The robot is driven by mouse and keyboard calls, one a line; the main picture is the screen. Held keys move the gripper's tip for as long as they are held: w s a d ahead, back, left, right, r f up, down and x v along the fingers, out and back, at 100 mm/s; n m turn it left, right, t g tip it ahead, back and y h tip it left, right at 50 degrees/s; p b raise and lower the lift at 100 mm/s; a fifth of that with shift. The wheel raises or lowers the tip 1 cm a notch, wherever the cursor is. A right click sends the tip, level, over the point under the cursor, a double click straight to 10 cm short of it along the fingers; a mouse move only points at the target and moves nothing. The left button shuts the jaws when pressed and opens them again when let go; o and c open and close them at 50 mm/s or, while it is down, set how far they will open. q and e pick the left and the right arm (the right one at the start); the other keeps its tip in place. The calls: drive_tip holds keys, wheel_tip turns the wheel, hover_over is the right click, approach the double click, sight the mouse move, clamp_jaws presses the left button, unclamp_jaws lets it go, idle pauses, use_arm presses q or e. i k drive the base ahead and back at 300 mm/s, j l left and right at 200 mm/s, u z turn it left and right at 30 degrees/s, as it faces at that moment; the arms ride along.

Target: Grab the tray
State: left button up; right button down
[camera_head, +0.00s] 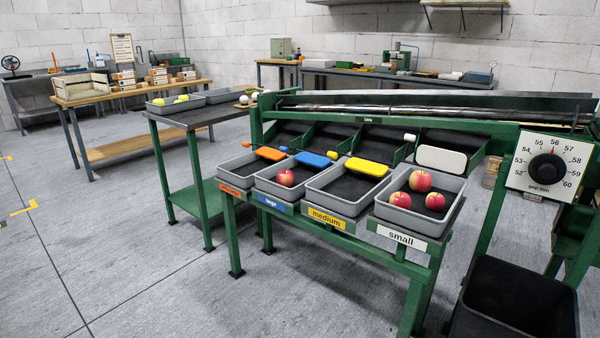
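Several grey trays stand in a row on a green stand. The tray above the white "small" label (410,222) holds three red-and-yellow apples (420,181). The tray above the yellow "medium" label (333,204) looks empty. The tray above the blue label (279,191) holds one apple (286,178). The leftmost tray, above an orange label (235,180), shows no apple. Neither of my grippers is in view.
A dial panel (548,170) and a black bin (518,300) stand at the right. A dark-topped side table (200,116) at left carries more grey trays, one with yellow-green fruit (168,101). A wooden bench (130,92) stands behind. The floor at left front is clear.

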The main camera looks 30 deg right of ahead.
sight(419, 219)
drive_tip(key=z, duration=1.65)
drive_tip(key=i+z, duration=0.1)
drive_tip(key=z, duration=0.25)
drive_tip(key=i+l, duration=0.05)
